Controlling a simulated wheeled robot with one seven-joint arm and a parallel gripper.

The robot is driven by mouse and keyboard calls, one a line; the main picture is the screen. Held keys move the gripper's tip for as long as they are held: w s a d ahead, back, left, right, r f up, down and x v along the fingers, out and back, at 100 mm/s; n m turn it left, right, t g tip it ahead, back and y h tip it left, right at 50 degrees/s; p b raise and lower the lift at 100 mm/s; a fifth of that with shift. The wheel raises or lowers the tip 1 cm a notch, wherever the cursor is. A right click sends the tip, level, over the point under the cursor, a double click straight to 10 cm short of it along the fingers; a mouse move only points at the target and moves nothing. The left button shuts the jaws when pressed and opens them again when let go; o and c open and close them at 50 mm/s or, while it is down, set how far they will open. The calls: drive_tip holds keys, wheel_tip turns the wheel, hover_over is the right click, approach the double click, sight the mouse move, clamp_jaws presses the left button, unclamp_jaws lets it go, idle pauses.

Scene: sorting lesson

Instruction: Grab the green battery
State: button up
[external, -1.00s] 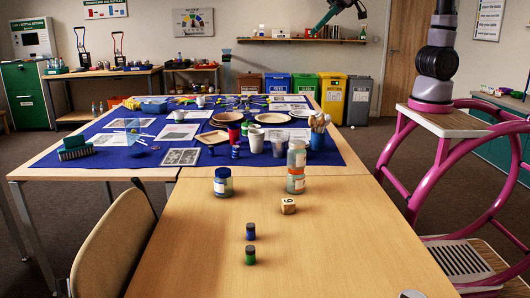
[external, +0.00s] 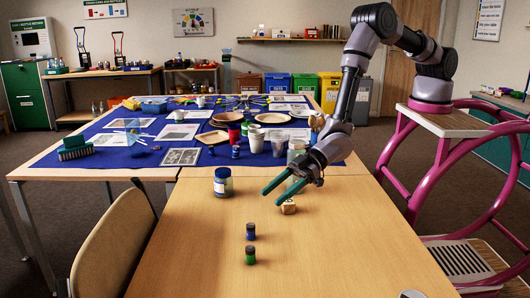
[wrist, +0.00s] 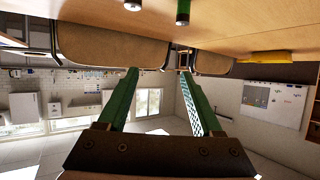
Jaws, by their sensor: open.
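The green battery (external: 250,256) stands upright on the bare wooden table in the external view, just in front of a similar blue battery (external: 251,231). My gripper (external: 269,199) is open and empty above the table, behind and slightly right of both batteries, apart from them. Its teal fingers point down and left. In the wrist view, my open fingers (wrist: 160,72) have nothing between them. A dark green cylinder (wrist: 183,12), which looks like the green battery, is cut off at the top edge of that upside-down view.
A wooden number cube (external: 288,207) lies right by my fingers. A blue-lidded jar (external: 223,184) stands to the left. A chair (external: 112,245) is at the left edge. The table's front right is mostly clear.

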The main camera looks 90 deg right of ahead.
approach(254, 247)
drive_tip(key=shift+s+d+f+n+y, duration=0.1)
drive_tip(key=shift+s+d+n+y, duration=0.15)
drive_tip(key=shift+d, duration=0.2)
drive_tip(key=shift+s+d+n+y, duration=0.1)
drive_tip(key=shift+s+d+n, duration=0.05)
drive_tip(key=shift+s+d, duration=0.25)
drive_tip(key=shift+w+a+f, duration=0.2)
drive_tip(key=shift+w+f, duration=0.05)
drive_tip(key=shift+x, duration=5)
drive_tip(key=shift+r, duration=0.15)
clamp_jaws()
